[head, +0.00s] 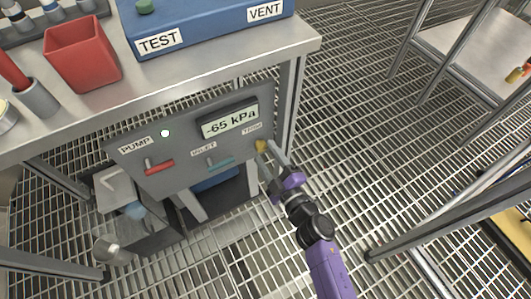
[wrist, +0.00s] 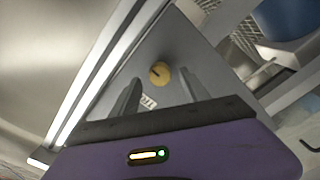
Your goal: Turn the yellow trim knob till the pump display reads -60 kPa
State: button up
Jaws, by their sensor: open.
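The pump display (head: 230,122) on the grey panel reads -65 kPa. The yellow trim knob (head: 261,146) sits below the display at the panel's right end, under the TRIM label. In the wrist view the round yellow knob (wrist: 159,74) shows with a dark pointer mark on its face. My gripper (head: 266,147) is at the knob in the head view, partly covering it. In the wrist view my gripper (wrist: 160,84) is open, its two fingers pointing toward the knob, one to each side below it. I cannot tell whether a finger touches the knob.
The panel also holds a red PUMP lever (head: 159,167), a teal INLET lever (head: 221,163) and a lit indicator (head: 165,133). The steel bench top (head: 205,75) overhangs above, carrying a blue TEST/VENT box (head: 210,25) and a red bin (head: 81,55). A bench leg stands just right of the panel.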

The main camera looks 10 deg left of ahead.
jog(key=shift+x, duration=0.8)
grip_shut()
jog(key=shift+r+m+p, duration=0.3)
jog(key=shift+m+p, duration=0.8)
jog(key=shift+p, duration=0.05)
jog(key=shift+f+m+p, duration=0.25)
jog(key=shift+m+p, duration=0.35)
jog(key=shift+m, duration=0.5)
grip_release()
